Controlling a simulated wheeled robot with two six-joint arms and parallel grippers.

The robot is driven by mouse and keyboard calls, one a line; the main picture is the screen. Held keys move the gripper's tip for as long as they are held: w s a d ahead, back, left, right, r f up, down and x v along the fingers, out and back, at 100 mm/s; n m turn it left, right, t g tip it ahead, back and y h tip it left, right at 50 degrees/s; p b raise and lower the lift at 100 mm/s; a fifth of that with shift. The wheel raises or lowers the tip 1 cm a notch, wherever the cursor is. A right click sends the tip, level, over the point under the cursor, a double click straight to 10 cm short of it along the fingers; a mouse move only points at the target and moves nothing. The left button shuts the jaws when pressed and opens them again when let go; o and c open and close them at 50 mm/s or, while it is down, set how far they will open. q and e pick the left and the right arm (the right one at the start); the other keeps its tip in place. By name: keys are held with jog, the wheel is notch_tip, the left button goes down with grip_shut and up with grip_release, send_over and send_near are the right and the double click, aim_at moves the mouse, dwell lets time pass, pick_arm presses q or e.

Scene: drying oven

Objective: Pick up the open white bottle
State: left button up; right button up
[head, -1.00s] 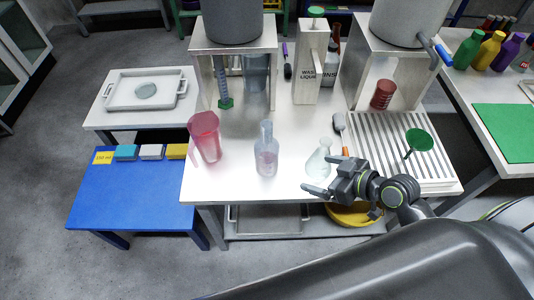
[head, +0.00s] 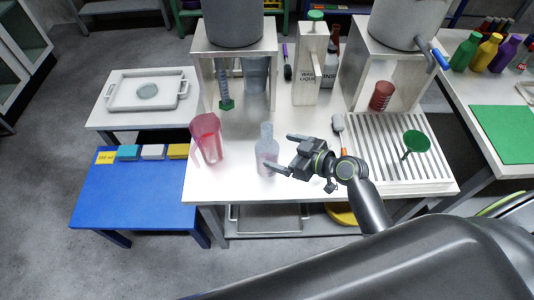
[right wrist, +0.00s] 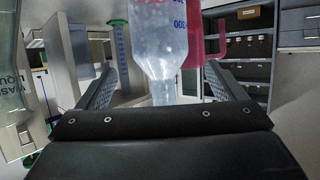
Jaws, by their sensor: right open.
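The open white bottle (head: 267,150) is translucent and stands upright on the white table near its front edge, with no cap visible. My right gripper (head: 279,151) is open just to its right, its fingers pointing at the bottle. In the right wrist view the bottle (right wrist: 163,45) appears neck-down, centred between the spread fingers of the right gripper (right wrist: 163,85). Contact with the bottle cannot be seen. My left gripper is not in view.
A red translucent beaker (head: 207,140) stands left of the bottle. A white waste liquid container (head: 308,70) stands behind. A ribbed drying tray (head: 392,150) with a green funnel (head: 416,142) lies at right. The clear flask is mostly hidden behind my right arm.

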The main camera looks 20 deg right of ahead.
aim_at(263, 126)
jog(key=shift+f+p+x, duration=0.2)
jog(key=shift+p+x, duration=0.15)
jog(key=shift+x, duration=1.3)
jog(key=shift+f+p+x, duration=0.25)
jog(key=shift+p+x, duration=0.05)
jog(key=shift+x, duration=1.35)
jog(key=shift+s, duration=0.2)
jog(key=shift+d, duration=0.1)
jog(key=c, duration=1.2)
notch_tip(263, 126, up, 10)
jog(key=shift+f, duration=0.1)
jog(key=shift+r+p, duration=1.9)
jog(key=shift+r, duration=0.25)
